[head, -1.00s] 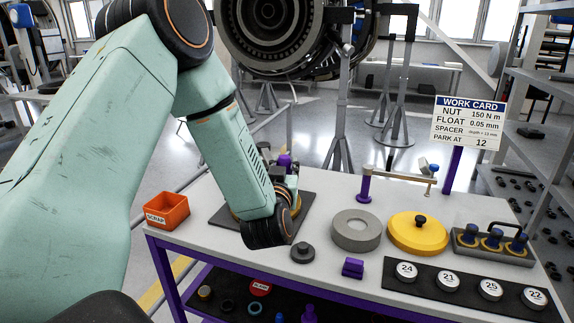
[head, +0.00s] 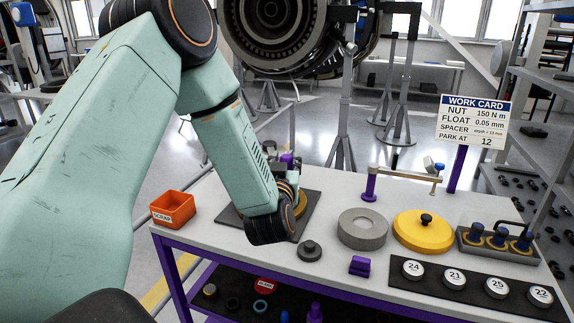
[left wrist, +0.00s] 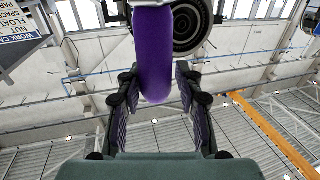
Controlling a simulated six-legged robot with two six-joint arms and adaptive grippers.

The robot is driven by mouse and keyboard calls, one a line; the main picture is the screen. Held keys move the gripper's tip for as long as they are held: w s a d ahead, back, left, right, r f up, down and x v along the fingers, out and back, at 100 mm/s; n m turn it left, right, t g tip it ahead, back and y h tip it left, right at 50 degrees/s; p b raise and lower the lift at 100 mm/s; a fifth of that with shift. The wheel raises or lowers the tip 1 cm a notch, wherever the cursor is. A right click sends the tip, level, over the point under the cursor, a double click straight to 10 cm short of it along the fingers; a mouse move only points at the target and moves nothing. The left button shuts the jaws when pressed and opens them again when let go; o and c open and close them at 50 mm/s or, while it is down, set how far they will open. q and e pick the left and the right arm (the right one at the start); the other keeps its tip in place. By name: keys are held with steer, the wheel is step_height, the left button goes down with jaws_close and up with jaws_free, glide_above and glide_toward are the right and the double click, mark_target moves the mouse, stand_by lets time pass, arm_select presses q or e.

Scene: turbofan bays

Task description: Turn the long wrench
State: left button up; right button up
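My left gripper (left wrist: 156,78) is open in the left wrist view, its two dark fingers with purple pads standing apart. A purple rounded handle (left wrist: 153,55) reaches down between them, with a clear gap at least on the right; I take it for the long wrench's handle, but the rest of it is not clear. In the head view my left wrist hides most of the gripper and the fixture on the dark mat (head: 231,218); only purple and grey bits show behind it. My right gripper is not in view.
A grey ring (head: 363,229), a yellow lidded disc (head: 420,237), a small dark knob (head: 309,250) and a purple block (head: 360,266) stand on the table. An orange scrap bin (head: 173,209) is at the left. A purple post with a bar (head: 405,175) stands behind.

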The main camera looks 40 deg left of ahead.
arm_select(q)
steer(key=o, duration=0.3)
steer(key=shift+s+a+f, duration=0.1)
steer(key=shift+a+f, duration=0.1)
steer(key=shift+f, duration=0.05)
steer(key=shift+d, duration=0.45)
steer(key=v, duration=1.1)
steer(key=shift+s+a, duration=0.15)
steer(key=shift+s, duration=0.3)
